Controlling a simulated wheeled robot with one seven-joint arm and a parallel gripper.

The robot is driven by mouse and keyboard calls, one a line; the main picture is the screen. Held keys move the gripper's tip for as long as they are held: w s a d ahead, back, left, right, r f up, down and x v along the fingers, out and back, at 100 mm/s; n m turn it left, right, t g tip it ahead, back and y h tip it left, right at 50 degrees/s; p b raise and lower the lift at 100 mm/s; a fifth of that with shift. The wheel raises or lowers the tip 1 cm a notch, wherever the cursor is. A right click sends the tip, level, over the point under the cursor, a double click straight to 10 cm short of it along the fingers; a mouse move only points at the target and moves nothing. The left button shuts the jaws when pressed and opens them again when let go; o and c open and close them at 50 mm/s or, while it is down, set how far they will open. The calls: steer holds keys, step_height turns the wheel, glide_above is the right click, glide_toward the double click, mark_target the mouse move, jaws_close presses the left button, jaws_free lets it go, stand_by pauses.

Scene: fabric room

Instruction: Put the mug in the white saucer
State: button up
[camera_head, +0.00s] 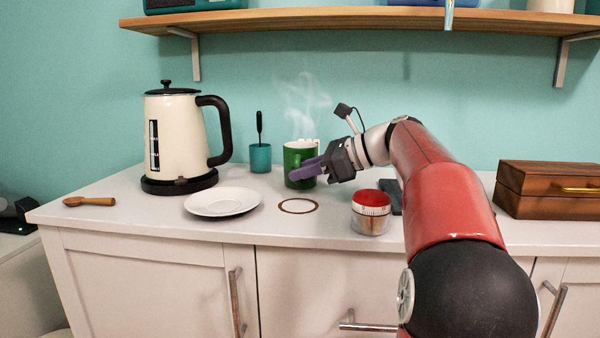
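A green mug (294,156) with a pale upper rim stands upright on the white counter, with steam rising above it. The white saucer (222,203) lies flat and empty on the counter, to the left of the mug and nearer the front edge. My gripper (306,170) reaches in from the right, with its purple fingers at the mug's right side, overlapping it in the picture. The fingers hide part of the mug's lower right side. I cannot tell whether they touch the mug or how far apart they are.
A cream kettle (178,137) stands behind the saucer. A teal cup (260,158) holds a dark utensil. A jar with a red lid (371,212) stands below my wrist. A brown ring (298,205) lies right of the saucer. A wooden box (548,190) is at right.

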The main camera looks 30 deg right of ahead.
steer(key=shift+x, duration=0.9)
steer(key=shift+c, duration=0.2)
jaws_close()
steer(key=shift+r, duration=0.25)
step_height(320, 180, up, 19)
steer(key=p, duration=0.8)
steer(key=shift+r, duration=0.2)
steer(key=shift+r, duration=0.1)
